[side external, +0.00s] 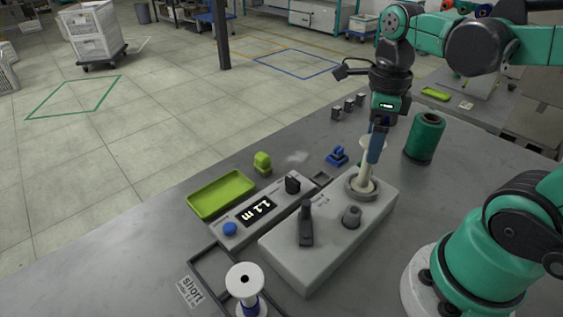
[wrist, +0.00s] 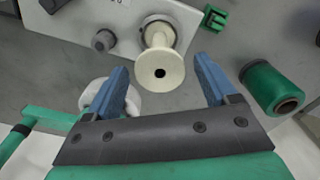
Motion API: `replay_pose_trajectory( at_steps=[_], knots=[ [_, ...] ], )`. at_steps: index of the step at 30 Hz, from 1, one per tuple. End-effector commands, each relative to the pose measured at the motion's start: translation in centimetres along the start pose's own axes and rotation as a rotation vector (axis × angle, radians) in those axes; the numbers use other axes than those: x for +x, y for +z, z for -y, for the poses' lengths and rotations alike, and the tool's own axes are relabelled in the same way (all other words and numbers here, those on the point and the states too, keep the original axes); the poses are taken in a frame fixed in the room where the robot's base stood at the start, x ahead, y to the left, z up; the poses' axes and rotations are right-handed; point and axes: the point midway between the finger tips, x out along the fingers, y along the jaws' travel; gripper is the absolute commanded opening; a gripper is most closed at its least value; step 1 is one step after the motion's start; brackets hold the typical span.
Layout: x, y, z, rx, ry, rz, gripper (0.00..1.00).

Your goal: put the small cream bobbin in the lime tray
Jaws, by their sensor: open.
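The small cream bobbin (side external: 365,172) stands upright on the round grey seat of the winder (side external: 315,250) in the side view. In the wrist view its round flange with a dark centre hole (wrist: 160,72) lies in the gap between my blue fingers. My gripper (side external: 375,150) points down at the bobbin's upper end; one finger partly covers it in the side view. My gripper is open, with visible gaps between both fingers (wrist: 162,66) and the bobbin in the wrist view. The lime tray (side external: 220,194) lies on the bench at the left, and looks empty.
A control box (side external: 258,211) reading "1.1 m" stands between tray and winder. A green thread cone (side external: 425,138) stands right of my gripper. A white bobbin with blue thread (side external: 246,282) sits at the front. Small blue (side external: 337,156) and lime (side external: 262,162) pieces lie behind.

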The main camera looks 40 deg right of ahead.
Motion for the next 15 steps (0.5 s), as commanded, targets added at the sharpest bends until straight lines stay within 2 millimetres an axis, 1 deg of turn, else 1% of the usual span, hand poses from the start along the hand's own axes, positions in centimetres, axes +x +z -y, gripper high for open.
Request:
replay_pose_trajectory(
  at_steps=[1, 2, 3, 5, 6, 7, 8, 9, 15],
  knots=[
    [-0.01, 0.0, 0.0, 0.0, 0.0, 0.0, 0.79],
    [-0.01, 0.0, 0.0, 0.0, 0.0, 0.0, 0.7],
    [-0.02, 0.0, 0.0, 0.0, 0.0, 0.0, 0.59],
    [-0.02, 0.0, 0.0, 0.0, 0.0, 0.0, 0.42],
    [-0.03, 0.0, 0.0, 0.0, 0.0, 0.0, 0.31],
    [-0.03, 0.0, 0.0, 0.0, 0.0, 0.0, 0.27],
    [-0.03, 0.0, 0.0, 0.0, 0.0, 0.0, 0.27],
    [-0.04, 0.0, 0.0, 0.0, 0.0, 0.0, 0.21],
    [-0.87, 0.04, 0.04, 0.0, 0.0, 0.0, 0.21]
  ],
)
